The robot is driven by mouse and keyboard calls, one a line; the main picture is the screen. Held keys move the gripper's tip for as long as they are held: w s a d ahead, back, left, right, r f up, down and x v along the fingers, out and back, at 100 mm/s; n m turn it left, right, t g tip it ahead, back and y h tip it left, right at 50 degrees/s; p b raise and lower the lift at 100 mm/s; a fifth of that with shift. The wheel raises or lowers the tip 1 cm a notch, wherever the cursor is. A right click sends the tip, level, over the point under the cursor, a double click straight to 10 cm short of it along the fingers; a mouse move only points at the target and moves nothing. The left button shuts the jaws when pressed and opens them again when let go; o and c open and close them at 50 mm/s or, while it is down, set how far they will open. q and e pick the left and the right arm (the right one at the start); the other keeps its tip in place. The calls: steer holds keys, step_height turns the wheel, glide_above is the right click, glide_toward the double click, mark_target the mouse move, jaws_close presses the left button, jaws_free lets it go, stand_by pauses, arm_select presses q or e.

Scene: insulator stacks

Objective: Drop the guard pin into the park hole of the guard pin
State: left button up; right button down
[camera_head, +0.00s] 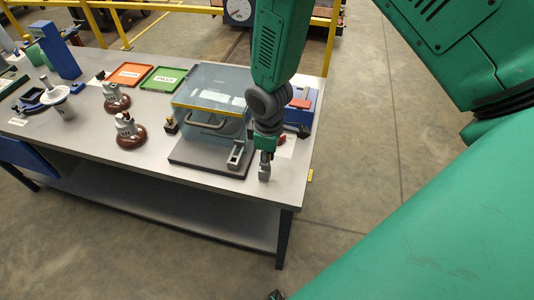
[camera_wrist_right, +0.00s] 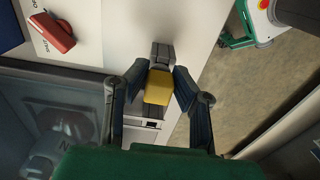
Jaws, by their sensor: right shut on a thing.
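My right gripper (camera_head: 264,172) hangs over the front right of the bench, beside the grey base (camera_head: 205,157) of the clear-covered guard box. In the right wrist view its fingers (camera_wrist_right: 160,90) are closed on a yellow block, which I take to be the head of the guard pin (camera_wrist_right: 158,87). The pin's lower part is hidden below the block. A grey metal bracket (camera_head: 237,154) stands at the base's front right corner, just left of the gripper. I cannot make out the park hole in either view. My left gripper is not in view.
The clear guard cover (camera_head: 208,84) stands left of my right arm. Two brown insulators (camera_head: 115,98) and the orange (camera_head: 130,74) and green (camera_head: 163,79) trays are farther left.

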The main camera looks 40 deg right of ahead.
steer(key=shift+a+f, duration=0.1)
steer(key=shift+f, duration=0.3)
steer(key=shift+f+b, duration=0.3)
steer(key=shift+b, duration=0.05)
steer(key=c, duration=1.3)
jaws_free()
steer(key=shift+d, duration=0.2)
steer(key=shift+a+r, duration=0.1)
steer(key=shift+r, duration=0.05)
step_height(320, 180, up, 12)
steer(key=shift+f, duration=0.25)
